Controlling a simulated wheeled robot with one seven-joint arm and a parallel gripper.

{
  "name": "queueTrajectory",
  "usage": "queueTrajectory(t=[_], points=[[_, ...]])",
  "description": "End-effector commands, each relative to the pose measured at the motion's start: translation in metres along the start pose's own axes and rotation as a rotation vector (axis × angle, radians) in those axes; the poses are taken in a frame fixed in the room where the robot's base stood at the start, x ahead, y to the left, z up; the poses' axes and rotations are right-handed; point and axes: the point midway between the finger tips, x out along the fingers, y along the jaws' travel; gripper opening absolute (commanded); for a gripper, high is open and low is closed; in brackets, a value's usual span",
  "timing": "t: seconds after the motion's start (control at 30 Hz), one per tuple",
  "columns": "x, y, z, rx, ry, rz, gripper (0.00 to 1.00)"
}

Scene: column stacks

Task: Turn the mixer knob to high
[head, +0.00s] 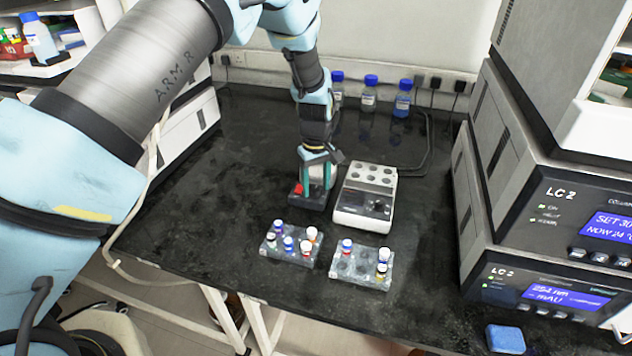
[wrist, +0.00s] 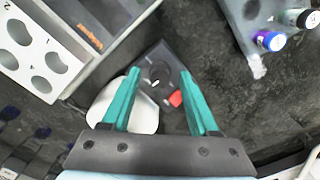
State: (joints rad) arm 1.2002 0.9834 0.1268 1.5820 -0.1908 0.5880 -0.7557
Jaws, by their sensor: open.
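The mixer (head: 309,199) is a small dark unit on the black bench, left of a white block unit, partly hidden behind my gripper in the head view. In the wrist view, the mixer (wrist: 147,62) shows a round black knob (wrist: 158,78) with a small white mark, and a red switch (wrist: 176,98) beside it. A pale rounded part (wrist: 140,116) of it lies nearer the camera. My gripper (wrist: 160,72) is open and empty, its teal fingers on either side of the knob. It points down over the mixer in the head view (head: 317,182). I cannot tell whether the fingers touch the knob.
The white block unit (head: 352,211) with round wells stands close right of the mixer. Two grey racks (head: 291,250) (head: 361,270) with capped vials stand in front. Blue-capped bottles (head: 369,96) line the back wall. Stacked LC instruments (head: 560,215) fill the right. The bench's left is clear.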

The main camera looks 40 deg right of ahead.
Motion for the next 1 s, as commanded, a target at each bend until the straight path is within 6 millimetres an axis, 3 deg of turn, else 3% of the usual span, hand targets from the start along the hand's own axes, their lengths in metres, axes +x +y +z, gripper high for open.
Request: queueTrajectory(t=[0.27,0.8,1.0], points=[[0.0011,0.0,-0.0001,0.0,0.0,0.0,0.6],[0.0009,-0.0001,0.0,0.0,0.0,0.0,0.0],[0.0008,-0.0002,0.0,0.0,0.0,0.0,0.0]])
